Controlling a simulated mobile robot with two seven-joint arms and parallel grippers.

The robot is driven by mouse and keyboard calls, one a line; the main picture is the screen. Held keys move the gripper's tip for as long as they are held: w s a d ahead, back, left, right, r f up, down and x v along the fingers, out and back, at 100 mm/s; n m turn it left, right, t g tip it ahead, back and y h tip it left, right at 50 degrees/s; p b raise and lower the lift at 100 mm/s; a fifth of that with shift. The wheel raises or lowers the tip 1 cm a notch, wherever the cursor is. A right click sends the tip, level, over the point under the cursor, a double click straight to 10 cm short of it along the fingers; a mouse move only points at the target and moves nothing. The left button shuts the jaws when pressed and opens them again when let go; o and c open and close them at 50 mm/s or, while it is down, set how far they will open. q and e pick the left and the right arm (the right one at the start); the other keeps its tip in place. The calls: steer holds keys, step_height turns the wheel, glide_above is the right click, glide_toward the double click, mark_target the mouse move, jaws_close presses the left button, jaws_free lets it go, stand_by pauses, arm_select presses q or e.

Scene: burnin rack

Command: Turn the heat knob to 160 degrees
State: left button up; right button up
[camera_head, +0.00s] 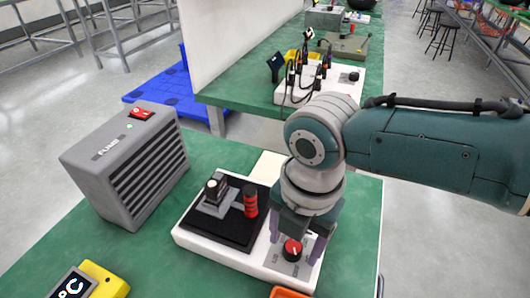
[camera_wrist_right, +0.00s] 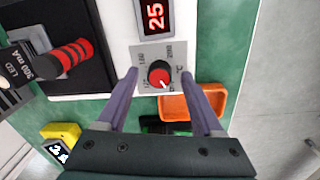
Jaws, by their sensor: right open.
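The heat knob (camera_head: 292,248) is red with a black skirt and sits on a grey dial plate at the right end of a white unit (camera_head: 225,252). In the right wrist view the knob (camera_wrist_right: 160,74) has a white pointer mark toward its lower right, and a red display (camera_wrist_right: 154,16) beside the plate reads 25. My right gripper (camera_head: 296,242) points down over the knob. Its two purple fingers (camera_wrist_right: 160,80) are open, one on each side of the knob, with gaps between them and it. My left gripper is not in view.
A black pad with a clamp fixture and a red-banded handle (camera_head: 250,200) lies left of the knob. A grey fume box (camera_head: 125,165) stands farther left. A yellow meter (camera_head: 105,280) and an orange tray (camera_wrist_right: 187,105) are near the front.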

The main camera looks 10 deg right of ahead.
steer(key=shift+c, duration=0.3)
jaws_close()
stand_by(0.3)
